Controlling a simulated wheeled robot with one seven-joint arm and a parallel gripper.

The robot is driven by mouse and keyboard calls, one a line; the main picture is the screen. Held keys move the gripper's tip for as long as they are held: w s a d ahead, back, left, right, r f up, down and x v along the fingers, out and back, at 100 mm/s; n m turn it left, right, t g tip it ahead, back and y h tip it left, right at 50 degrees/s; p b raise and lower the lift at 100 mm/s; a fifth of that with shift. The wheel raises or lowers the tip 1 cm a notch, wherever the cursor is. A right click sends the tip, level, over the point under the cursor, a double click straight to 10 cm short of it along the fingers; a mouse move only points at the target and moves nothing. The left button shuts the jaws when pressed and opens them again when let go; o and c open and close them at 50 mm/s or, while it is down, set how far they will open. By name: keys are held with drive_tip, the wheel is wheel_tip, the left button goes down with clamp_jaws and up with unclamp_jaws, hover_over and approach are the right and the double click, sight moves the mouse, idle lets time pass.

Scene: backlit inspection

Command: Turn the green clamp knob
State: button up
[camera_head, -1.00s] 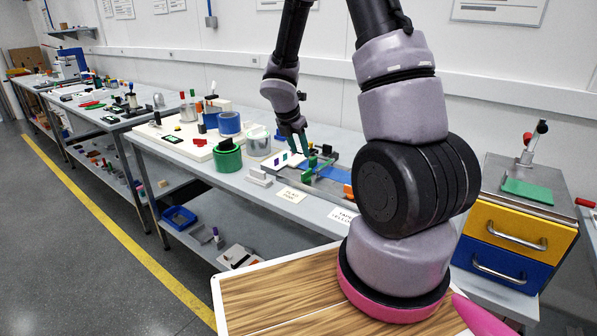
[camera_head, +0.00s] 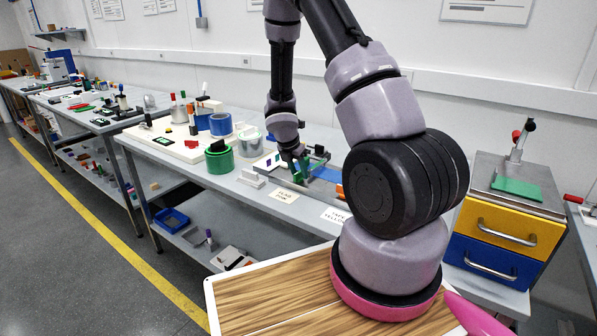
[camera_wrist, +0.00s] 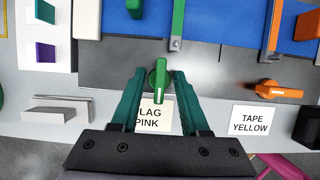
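The green clamp knob (camera_wrist: 159,80) is a small upright-pointing lever with a pale stripe, seen in the wrist view at the front edge of a grey metal fixture (camera_wrist: 110,62). My gripper (camera_wrist: 157,78) is open, with one teal finger on each side of the knob and a visible gap on both sides. The wrist view does not settle how far down the fingers reach. In the head view my gripper (camera_head: 300,166) is at the fixture on the middle bench, and the knob cannot be picked out there.
An orange knob (camera_wrist: 279,92) lies right of the green one. A green bar (camera_wrist: 178,22) and an orange bar (camera_wrist: 274,18) cross the blue strip (camera_wrist: 225,28). Labels PINK (camera_wrist: 152,118) and TAPE YELLOW (camera_wrist: 250,121) lie in front. A green tape roll (camera_head: 219,161) stands left.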

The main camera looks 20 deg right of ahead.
clamp_jaws()
drive_tip(key=shift+m, duration=0.4)
drive_tip(key=m, duration=0.2)
drive_tip(key=m+g, duration=0.1)
drive_tip(key=shift+w+m+g+h, duration=0.1)
drive_tip(key=shift+m+g+h, duration=0.2)
drive_tip(key=shift+m, duration=0.1)
drive_tip(key=m+g, duration=0.1)
drive_tip(key=m, duration=0.3)
drive_tip(key=shift+g, duration=0.4)
drive_tip(key=m+g, duration=0.1)
drive_tip(key=m, duration=0.4)
drive_tip(key=shift+w+g, duration=0.1)
drive_tip(key=shift+g, duration=0.3)
drive_tip(key=shift+m+g+y, duration=0.5)
drive_tip(key=shift+m+y, duration=0.5)
drive_tip(key=shift+m, duration=1.2)
